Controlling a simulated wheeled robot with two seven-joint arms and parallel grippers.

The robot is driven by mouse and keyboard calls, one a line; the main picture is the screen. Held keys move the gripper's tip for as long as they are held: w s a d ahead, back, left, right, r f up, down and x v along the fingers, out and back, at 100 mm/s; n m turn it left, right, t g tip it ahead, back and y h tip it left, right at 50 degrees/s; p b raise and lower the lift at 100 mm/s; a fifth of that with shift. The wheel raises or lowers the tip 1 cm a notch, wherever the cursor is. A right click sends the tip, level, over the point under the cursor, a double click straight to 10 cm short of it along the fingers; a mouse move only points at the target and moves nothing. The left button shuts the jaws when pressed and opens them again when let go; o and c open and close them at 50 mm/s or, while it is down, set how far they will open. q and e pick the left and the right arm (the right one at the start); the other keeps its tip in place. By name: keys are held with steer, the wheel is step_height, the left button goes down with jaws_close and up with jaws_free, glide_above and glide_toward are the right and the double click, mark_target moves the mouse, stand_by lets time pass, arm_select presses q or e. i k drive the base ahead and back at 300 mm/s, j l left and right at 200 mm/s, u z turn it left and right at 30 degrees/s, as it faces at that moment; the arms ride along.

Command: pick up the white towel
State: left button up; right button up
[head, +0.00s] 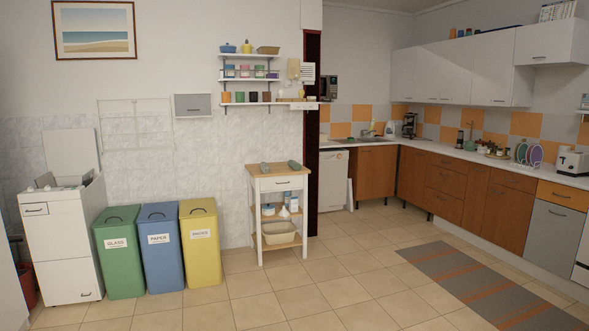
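I cannot pick out a white towel for certain. A white top-opening cabinet (64,235) stands at the far left with its lid (70,149) raised. Pale and dark things show at its open top, too small to identify. A wire rack (135,112) hangs on the wall to the right of the lid, with no towel visible on it. Neither of my grippers is in view.
Green (120,262), blue (161,255) and yellow (201,250) bins stand beside the cabinet. A wooden-topped trolley (277,184) stands right of them. Kitchen counters (470,156) line the right. A striped rug (470,280) lies on the tiles; the middle floor is clear.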

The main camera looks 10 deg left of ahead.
mark_target(264, 167)
steer(key=i+j+u, duration=0.2)
steer(key=i, duration=0.15)
steer(key=i+j+u, duration=0.15)
steer(key=i, duration=0.2)
steer(key=i+u, duration=0.4)
steer(key=i, duration=3.85)
steer(key=i+z, duration=0.25)
steer(key=i, duration=0.3)
steer(key=i+j+z, duration=0.3)
steer(key=i, duration=0.2)
steer(key=i+j+z, duration=0.25)
steer(key=i, duration=0.25)
